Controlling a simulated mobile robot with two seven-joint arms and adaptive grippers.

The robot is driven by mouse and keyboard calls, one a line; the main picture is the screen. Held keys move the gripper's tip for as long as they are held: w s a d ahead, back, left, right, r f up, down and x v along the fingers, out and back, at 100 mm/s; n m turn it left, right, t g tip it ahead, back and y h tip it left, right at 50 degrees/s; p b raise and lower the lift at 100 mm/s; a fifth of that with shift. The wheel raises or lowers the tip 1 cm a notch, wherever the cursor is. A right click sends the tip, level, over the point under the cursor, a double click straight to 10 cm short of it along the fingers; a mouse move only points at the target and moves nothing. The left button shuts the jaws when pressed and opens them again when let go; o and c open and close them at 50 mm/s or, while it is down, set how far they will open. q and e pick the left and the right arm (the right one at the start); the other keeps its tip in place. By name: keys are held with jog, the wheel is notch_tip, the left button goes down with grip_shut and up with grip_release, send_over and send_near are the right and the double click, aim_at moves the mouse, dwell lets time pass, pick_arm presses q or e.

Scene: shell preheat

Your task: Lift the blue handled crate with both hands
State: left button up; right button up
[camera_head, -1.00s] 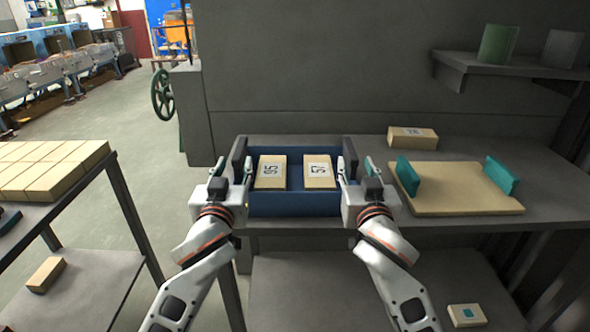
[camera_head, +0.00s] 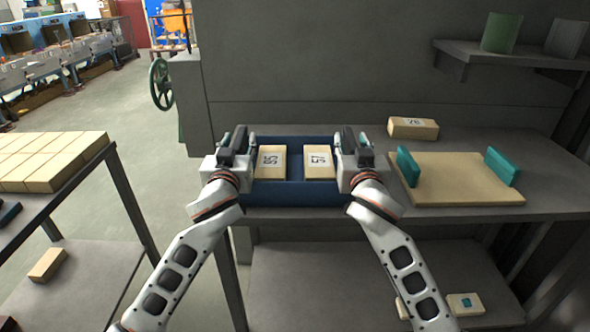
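The blue crate (camera_head: 293,193) rests on the grey table near its left end. Two tan numbered blocks, a left block (camera_head: 271,161) and a right block (camera_head: 319,161), lie inside it. My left gripper (camera_head: 239,143) is at the crate's left end, and my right gripper (camera_head: 351,143) is at its right end. Both grippers and wrists largely hide the dark end handles. I cannot tell whether the fingers are closed on the handles or only around them.
A tan board (camera_head: 450,182) with two teal uprights lies to the right of the crate. A tan block (camera_head: 413,127) is behind it. A shelf (camera_head: 470,53) with green and grey cups overhangs at upper right. A side table (camera_head: 60,205) with tan blocks stands left.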

pick_arm(q)
jog(key=shift+w, duration=0.5)
pick_arm(e)
jog(key=shift+w, duration=0.5)
pick_arm(q)
grip_shut()
pick_arm(e)
grip_shut()
